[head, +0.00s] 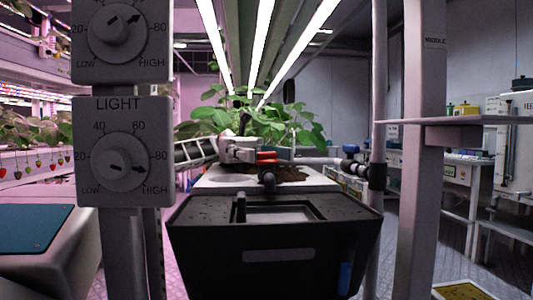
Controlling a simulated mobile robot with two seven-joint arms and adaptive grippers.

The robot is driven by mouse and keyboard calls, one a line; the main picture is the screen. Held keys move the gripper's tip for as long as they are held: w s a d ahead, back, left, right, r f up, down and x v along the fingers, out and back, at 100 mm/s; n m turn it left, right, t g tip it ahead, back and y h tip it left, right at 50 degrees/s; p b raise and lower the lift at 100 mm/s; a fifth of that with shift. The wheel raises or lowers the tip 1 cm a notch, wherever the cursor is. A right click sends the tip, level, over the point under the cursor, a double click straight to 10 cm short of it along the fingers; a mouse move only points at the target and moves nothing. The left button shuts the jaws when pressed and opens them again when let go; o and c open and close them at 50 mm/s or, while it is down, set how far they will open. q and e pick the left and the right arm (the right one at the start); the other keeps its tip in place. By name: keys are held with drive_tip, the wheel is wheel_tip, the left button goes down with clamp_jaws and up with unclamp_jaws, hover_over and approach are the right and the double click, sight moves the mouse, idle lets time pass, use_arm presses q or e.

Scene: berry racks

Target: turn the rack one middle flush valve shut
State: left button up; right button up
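A small valve with a red handle (267,156) sits on a dark pipe fitting at the front end of a planted trough (230,183), near the picture's middle. My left gripper (246,150) comes in from the left and is right beside the red handle, on its left. Whether it touches the handle, and whether its fingers are open, I cannot tell. A second valve, with a blue handle (350,149), is on a pipe farther right, by the upright grey pipe. My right gripper is not in view.
A black tank (275,255) stands below the trough. Two dial panels, the lower marked LIGHT (121,150), stand close at left. A pale post (420,210) with a small label and a shelf (475,120) are at right. Leafy plants (265,122) rise behind the valve.

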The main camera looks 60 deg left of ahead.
use_arm(q)
drive_tip(key=shift+r+t, duration=0.15)
drive_tip(key=shift+t, duration=0.15)
drive_tip(key=shift+s+r+n+t, duration=0.1)
drive_tip(key=shift+n+t, duration=0.6)
drive_tip(key=shift+t, duration=0.2)
drive_tip(key=shift+n+t, duration=0.3)
drive_tip(key=shift+t, duration=0.3)
